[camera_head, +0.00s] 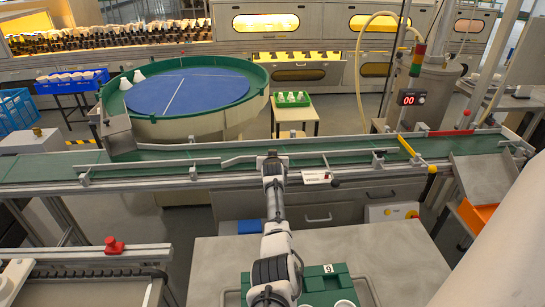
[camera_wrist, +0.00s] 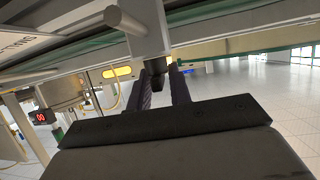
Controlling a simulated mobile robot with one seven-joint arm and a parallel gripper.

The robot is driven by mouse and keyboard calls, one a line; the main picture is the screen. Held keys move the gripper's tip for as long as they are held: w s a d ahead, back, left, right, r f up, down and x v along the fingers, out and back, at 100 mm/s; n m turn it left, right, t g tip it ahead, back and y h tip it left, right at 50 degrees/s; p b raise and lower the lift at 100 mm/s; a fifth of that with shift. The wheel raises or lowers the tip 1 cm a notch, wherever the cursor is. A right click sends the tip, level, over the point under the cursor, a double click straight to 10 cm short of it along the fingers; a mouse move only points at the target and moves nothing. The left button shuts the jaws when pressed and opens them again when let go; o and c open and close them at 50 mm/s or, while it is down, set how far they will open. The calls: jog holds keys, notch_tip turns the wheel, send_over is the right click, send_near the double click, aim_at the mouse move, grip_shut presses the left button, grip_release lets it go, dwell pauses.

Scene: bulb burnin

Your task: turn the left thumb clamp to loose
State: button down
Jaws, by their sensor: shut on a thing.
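My gripper (camera_head: 272,162) reaches the front edge of the green conveyor (camera_head: 225,165), near the middle of its guide rail. In the wrist view, its two fingers (camera_wrist: 162,85) stand either side of a dark knob under a grey block (camera_wrist: 146,40) and are shut on it. I take this knob (camera_wrist: 157,68) to be the left thumb clamp. In the head view my gripper and arm hide it. How far the clamp is turned cannot be told. Another dark knob (camera_head: 334,182) sits to the right on the front edge, beside a white label (camera_head: 316,178).
A round green-rimmed table with a blue top (camera_head: 190,92) stands behind the conveyor. A yellow bar (camera_head: 407,146) crosses the conveyor at right. A grey bench (camera_head: 380,262) with a green tray (camera_head: 328,272) lies in front. A red display (camera_head: 411,98) reads 00.

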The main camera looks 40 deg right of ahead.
jog(key=shift+n+t+y+b, duration=0.4)
jog(key=shift+n+y+b, duration=0.05)
jog(key=shift+n+y, duration=0.15)
dwell(0.3)
jog(key=c, duration=1.5)
grip_release()
